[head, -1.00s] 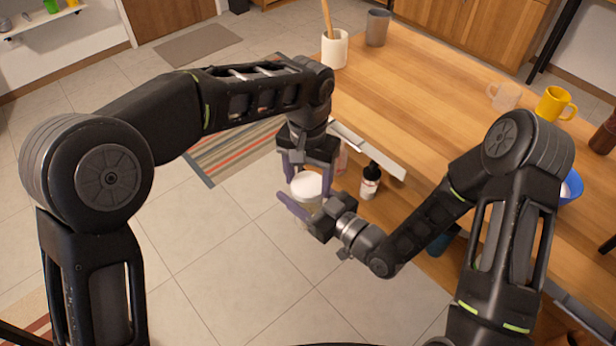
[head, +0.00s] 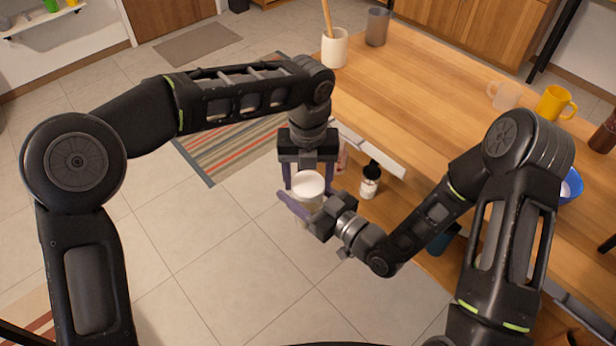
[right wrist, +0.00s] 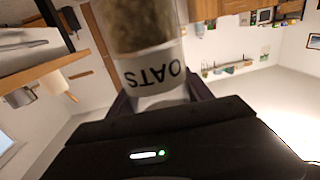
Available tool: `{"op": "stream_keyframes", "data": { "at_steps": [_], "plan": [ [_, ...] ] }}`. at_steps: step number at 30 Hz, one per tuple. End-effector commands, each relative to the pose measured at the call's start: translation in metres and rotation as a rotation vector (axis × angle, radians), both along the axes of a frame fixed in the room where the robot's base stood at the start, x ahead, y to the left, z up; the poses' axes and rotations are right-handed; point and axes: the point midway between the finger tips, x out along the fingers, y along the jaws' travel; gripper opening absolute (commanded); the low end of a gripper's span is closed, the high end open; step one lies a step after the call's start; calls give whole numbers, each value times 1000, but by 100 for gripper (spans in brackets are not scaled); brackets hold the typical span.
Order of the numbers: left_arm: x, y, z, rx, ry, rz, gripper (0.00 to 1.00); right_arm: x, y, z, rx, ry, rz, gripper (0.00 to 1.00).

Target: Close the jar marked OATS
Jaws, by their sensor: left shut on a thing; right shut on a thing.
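The OATS jar is clear with brownish contents, and its body (right wrist: 150,50) with the black OATS lettering fills the top middle of the right wrist view, upside down. In the head view its white round lid (head: 308,183) is at the jar's top, off the table's near edge. My left gripper (head: 307,187) points down from above, shut on the lid with a finger on each side. My right gripper (head: 302,207) comes from the right and is shut on the jar body, holding it in the air. The seam between lid and jar is hidden.
A small dark-capped bottle (head: 370,180) stands on a lower shelf right beside the jar. The wooden table (head: 430,90) carries a utensil crock (head: 334,48), a grey cup (head: 377,27) and a yellow mug (head: 554,103). Open floor lies left of the jar.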

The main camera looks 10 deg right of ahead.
Motion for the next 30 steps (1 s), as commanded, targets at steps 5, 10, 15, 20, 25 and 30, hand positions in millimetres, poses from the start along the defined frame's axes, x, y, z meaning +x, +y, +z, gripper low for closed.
{"op": "stream_keyframes", "data": {
  "at_steps": [5,10,15,20,25,30],
  "plan": [
    [1,0,0,-1,1,-469,26,0,0,0,-1,1,0,0],
    [0,0,-1,-3,4,-798,26,0,0,0,-1,1,0,0],
    [1,0,0,-1,-1,-858,26,0,0,0,-1,1,0,0],
    [1,0,0,0,-1,-856,26,0,0,0,-1,1,0,0],
    [1,0,0,0,-1,-854,76,0,0,0,-1,1,0,0],
    [0,0,0,0,0,-854,86,0,0,0,0,0,0,0]
  ]
}}
